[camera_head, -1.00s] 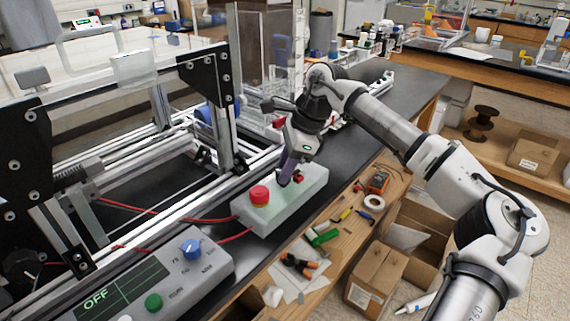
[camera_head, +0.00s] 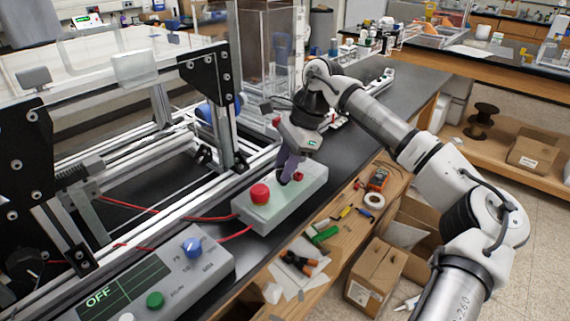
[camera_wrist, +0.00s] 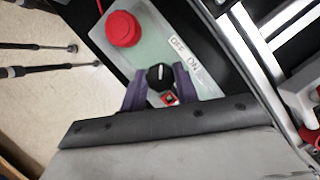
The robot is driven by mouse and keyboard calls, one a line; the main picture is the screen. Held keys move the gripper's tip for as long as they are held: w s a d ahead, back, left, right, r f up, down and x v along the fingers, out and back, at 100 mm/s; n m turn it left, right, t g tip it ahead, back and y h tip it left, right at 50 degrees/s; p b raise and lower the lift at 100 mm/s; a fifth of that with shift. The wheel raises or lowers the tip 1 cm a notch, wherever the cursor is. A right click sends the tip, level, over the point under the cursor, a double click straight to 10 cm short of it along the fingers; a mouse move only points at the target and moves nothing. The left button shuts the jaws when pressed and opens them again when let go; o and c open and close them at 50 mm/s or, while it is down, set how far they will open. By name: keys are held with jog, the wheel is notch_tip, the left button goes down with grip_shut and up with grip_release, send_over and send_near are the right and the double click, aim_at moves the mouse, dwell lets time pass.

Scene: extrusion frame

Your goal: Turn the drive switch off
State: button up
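The drive switch appears to be the black rotary knob (camera_wrist: 160,76) with a white pointer line, on a pale green-grey box (camera_head: 262,221). A label (camera_wrist: 185,53) reading OFF and ON sits beside it in the wrist view. My gripper (camera_wrist: 160,84) has its purple fingers on either side of the knob, apart, with small gaps seeming to show; contact is unclear. In the head view my gripper (camera_head: 285,180) points down at the box and hides the knob. A small red part (camera_wrist: 169,97) shows near the knob.
A red mushroom button (camera_head: 260,194) stands on the same box, close to my gripper. A control panel (camera_head: 214,259) with a blue knob and a display reading OFF is at the lower left. The extrusion frame (camera_head: 228,130) rises behind; tools lie on the bench's front ledge.

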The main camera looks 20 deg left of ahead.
jog(key=o, duration=0.4)
jog(key=shift+o, duration=0.2)
jog(key=b+v, duration=0.1)
jog(key=v, duration=1.3)
jog(key=shift+f, duration=0.15)
